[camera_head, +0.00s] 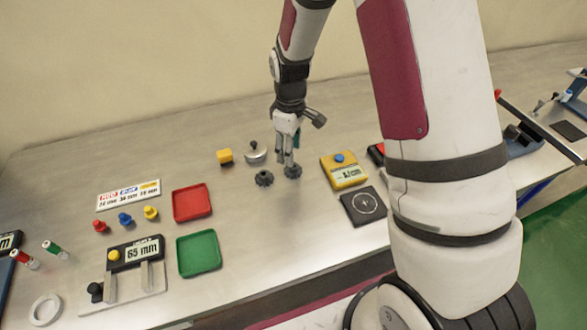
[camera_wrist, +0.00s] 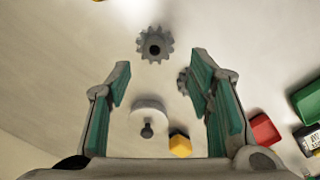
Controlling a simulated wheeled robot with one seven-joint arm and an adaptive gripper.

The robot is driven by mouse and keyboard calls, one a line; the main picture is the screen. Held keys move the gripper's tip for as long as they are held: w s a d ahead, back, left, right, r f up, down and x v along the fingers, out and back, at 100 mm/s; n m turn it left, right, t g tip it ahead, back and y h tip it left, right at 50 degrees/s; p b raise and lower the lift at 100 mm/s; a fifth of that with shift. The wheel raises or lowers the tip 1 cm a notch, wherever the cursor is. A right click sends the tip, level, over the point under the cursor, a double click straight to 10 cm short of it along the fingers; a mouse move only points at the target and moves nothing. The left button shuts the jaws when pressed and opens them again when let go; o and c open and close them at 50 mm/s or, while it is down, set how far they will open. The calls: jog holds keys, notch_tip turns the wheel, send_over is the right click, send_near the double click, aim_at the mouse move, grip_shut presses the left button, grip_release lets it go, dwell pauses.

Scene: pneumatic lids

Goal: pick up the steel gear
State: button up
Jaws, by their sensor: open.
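Two toothed grey gears lie flat on the metal bench, and I cannot tell by colour which one is the steel gear. One gear (camera_head: 293,172) is right below my gripper (camera_head: 288,161); in the wrist view this gear (camera_wrist: 154,45) shows whole, just beyond the gap between the fingertips. The other gear (camera_head: 264,178) lies to its left; in the wrist view this second gear (camera_wrist: 184,83) is partly hidden by the right finger. My gripper (camera_wrist: 163,70) is open, points down and holds nothing. Its green-padded fingers stand apart.
A round lid with a knob (camera_head: 256,152) and a yellow block (camera_head: 224,156) are close behind to the left. A red tray (camera_head: 192,203) and a green tray (camera_head: 199,250) lie left. A yellow gauge box (camera_head: 344,170) and a dark marked pad (camera_head: 363,206) are right.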

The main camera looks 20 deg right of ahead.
aim_at(293, 169)
jog(key=shift+w+d+f+p, duration=0.1)
jog(key=shift+f+p, duration=0.1)
jog(key=shift+f, duration=0.85)
jog(key=shift+s+d+f+p, duration=0.15)
jog(key=shift+f+p, duration=0.1)
jog(key=shift+f, duration=0.75)
jog(key=shift+w+d+f+p, duration=0.1)
jog(key=shift+w+f+p, duration=0.1)
jog(key=shift+f, duration=0.85)
grip_shut()
